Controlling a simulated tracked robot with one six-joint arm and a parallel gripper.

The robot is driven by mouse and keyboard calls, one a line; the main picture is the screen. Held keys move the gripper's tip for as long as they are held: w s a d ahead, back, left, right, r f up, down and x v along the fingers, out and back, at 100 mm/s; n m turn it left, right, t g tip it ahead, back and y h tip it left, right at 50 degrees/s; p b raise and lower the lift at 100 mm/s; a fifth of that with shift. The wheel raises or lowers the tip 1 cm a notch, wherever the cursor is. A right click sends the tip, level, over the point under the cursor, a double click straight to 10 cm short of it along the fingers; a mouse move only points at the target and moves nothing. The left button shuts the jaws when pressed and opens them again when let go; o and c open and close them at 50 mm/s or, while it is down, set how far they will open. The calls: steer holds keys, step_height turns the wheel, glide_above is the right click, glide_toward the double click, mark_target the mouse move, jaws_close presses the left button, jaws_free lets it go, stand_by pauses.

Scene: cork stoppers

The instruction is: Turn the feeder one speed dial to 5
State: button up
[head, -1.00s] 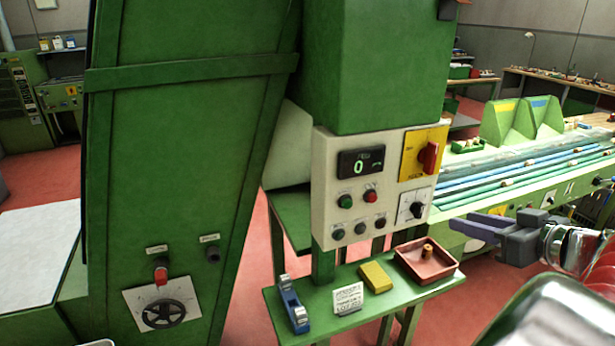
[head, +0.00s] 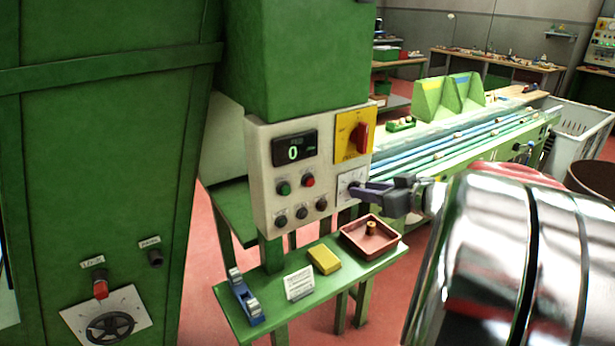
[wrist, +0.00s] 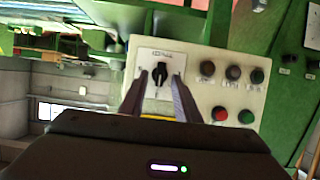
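A black pointer dial (wrist: 158,74) sits on a white square plate with a scale and a label too small to read. In the head view this dial plate (head: 347,182) is at the lower right of the cream control panel (head: 258,185), partly hidden by my gripper. My gripper (head: 366,192) is in front of the plate. In the wrist view my gripper (wrist: 163,76) is open, its two dark fingers on either side of the dial. Contact with the dial cannot be told. The panel's display (head: 294,150) reads 0 in green.
A red rotary switch (head: 358,138) on a yellow plate is just above the dial. Green and red buttons (head: 308,181) and several dark knobs are to its left. Below is a green shelf (head: 275,303) with a red tray (head: 350,240), yellow block (head: 323,259), card and blue tool.

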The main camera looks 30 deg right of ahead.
steer(key=shift+x, duration=1.05)
steer(key=shift+c, duration=0.6)
steer(key=c, duration=0.6)
